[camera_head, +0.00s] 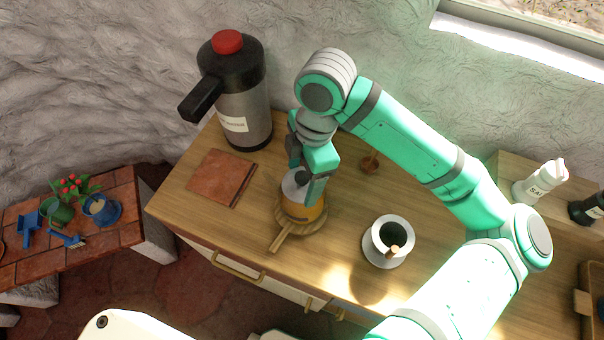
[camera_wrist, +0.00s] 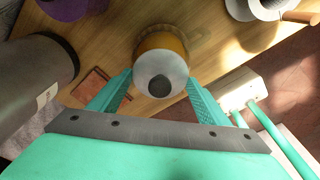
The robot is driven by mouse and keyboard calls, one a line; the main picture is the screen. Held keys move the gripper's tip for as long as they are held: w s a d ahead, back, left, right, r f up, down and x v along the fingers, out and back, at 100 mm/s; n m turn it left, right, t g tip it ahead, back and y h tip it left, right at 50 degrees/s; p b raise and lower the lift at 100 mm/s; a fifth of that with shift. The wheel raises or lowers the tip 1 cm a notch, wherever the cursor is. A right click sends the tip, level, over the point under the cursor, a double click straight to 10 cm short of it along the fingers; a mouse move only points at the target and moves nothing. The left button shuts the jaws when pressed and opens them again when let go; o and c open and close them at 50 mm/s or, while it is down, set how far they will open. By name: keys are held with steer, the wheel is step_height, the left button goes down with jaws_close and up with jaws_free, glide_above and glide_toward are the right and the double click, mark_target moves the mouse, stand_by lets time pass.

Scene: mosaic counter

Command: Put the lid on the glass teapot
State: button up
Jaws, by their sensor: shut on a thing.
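The glass teapot (camera_head: 306,211), amber-coloured, stands on a round wooden board with a handle (camera_head: 283,238) near the counter's front edge. The pale grey lid (camera_head: 290,187) with a dark knob is directly over the teapot. My gripper (camera_head: 305,186) comes down from above and is shut on the lid. In the wrist view, its fingers (camera_wrist: 160,80) are on either side of the lid (camera_wrist: 177,77), and the amber teapot body (camera_wrist: 160,42) shows behind it. I cannot tell whether the lid rests on the rim or is slightly above it. The teapot's opening is hidden.
A tall dispenser with a red top (camera_head: 246,105) stands back left, beside a square terracotta tile (camera_head: 221,177). A white cup (camera_head: 389,236) on a saucer is to the right. My arm spans the right side.

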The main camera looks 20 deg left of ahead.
steer(key=shift+f, duration=0.1)
steer(key=o, duration=1.4)
steer(key=shift+o, duration=0.2)
steer(key=shift+r, duration=3.55)
